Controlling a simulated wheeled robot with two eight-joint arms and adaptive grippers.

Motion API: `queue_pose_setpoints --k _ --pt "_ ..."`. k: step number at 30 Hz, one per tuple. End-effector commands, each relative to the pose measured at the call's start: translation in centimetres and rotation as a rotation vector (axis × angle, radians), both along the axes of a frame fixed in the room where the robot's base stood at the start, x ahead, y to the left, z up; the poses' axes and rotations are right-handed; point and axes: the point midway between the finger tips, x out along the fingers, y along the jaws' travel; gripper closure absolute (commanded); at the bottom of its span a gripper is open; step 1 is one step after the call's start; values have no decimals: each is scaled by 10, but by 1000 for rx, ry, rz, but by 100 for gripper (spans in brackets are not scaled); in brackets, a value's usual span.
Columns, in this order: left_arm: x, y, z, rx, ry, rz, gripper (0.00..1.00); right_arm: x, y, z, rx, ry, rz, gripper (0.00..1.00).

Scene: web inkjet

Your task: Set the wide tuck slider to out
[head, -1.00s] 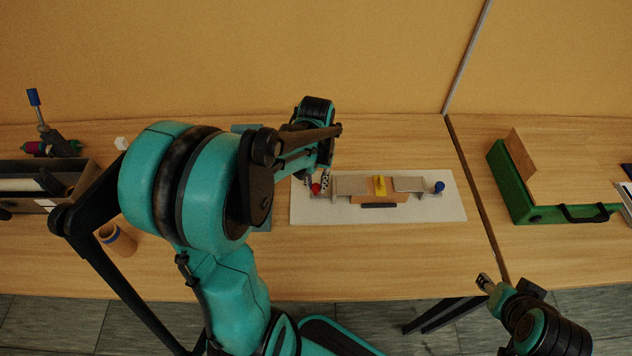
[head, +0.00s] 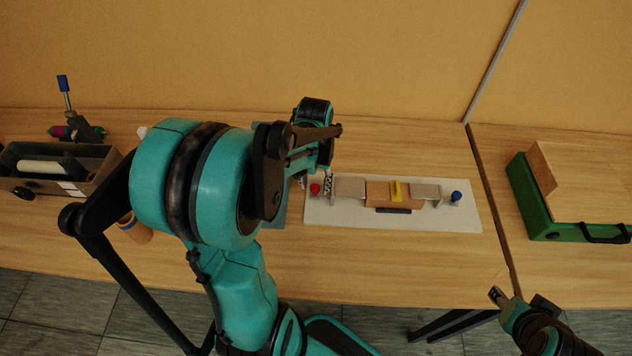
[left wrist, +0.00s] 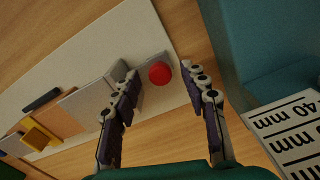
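The slider device stands on a pale board (head: 390,221). It has a wooden block (head: 381,188) with a yellow piece (head: 396,191) on it and a grey plate on each side, left (head: 350,187) and right (head: 427,191). A red knob (head: 315,189) is at the left end and a blue knob (head: 456,196) at the right. I cannot tell by a label which is the wide tuck slider. My left gripper (left wrist: 160,75) is open, with its fingers on either side of the red knob (left wrist: 159,73) and visible gaps. Contact is unclear. My right gripper (head: 496,293) is low at right, away from the device.
A teal object (left wrist: 265,45) with a "40 mm" label card (left wrist: 290,135) lies close beside my left gripper. A green case (head: 540,205) stands at right, a dark box (head: 60,165) at left. The table in front of the board is clear.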

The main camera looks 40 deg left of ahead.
Motion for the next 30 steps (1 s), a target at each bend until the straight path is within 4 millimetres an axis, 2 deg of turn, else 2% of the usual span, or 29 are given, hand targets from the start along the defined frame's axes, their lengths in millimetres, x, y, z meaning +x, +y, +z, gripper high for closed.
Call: queue_pose_setpoints --k 7,11,24,30 --pt "0 0 1 0 0 0 56 0 0 0 0 0 0 56" --pt "0 0 11 0 0 0 56 0 0 0 0 0 0 56" --pt "0 0 97 0 0 0 56 0 0 0 0 0 0 56" --pt "0 0 117 0 0 0 56 0 0 0 0 0 0 56"
